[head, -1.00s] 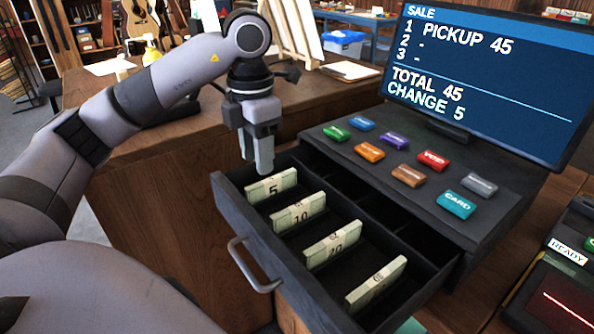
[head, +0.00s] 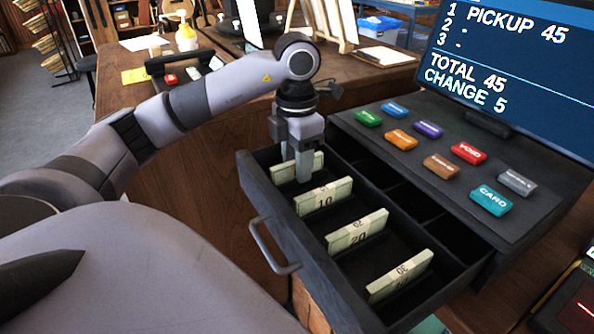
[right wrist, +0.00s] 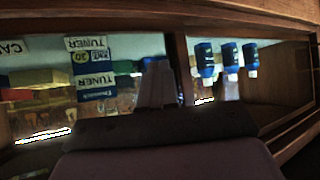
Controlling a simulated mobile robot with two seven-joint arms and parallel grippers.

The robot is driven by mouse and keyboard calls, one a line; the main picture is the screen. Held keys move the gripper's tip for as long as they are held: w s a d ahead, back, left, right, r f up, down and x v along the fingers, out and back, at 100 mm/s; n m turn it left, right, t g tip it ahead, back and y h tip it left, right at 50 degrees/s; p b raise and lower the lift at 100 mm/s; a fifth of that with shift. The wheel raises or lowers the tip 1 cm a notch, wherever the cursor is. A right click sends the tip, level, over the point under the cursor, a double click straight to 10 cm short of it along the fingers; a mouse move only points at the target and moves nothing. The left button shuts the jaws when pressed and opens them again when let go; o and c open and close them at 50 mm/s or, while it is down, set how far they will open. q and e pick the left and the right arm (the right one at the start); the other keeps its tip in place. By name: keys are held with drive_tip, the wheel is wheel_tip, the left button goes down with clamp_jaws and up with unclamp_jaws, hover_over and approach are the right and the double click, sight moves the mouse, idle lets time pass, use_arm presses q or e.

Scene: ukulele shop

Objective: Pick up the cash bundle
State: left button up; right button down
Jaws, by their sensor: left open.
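The open cash drawer (head: 256,190) holds a row of upright banknote bundles. The rearmost bundle (head: 314,162) is partly hidden behind my left gripper (head: 295,167), which points down with its fingers at this bundle. The left gripper is open; I cannot tell whether it touches the notes. The bundle marked 10 (head: 328,195), the bundle marked 20 (head: 357,232) and the front bundle (head: 400,276) stand free of the gripper. My right gripper (right wrist: 157,85) shows as a narrow grey shape in the right wrist view; its opening is unclear. It is near shelves, away from the bundles.
The register's button panel (head: 445,150) and the screen (head: 520,60) stand right of the drawer. The drawer handle (head: 268,250) sticks out in front. In the right wrist view, blue items (right wrist: 206,60) and tuner boxes (right wrist: 95,80) are on a shelf.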

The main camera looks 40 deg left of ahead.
use_arm(q)
clamp_jaws()
drive_tip(key=shift+r, duration=0.45)
wheel_tip(320, 180, up, 19)
drive_tip(key=p, duration=0.3)
idle(0.6)
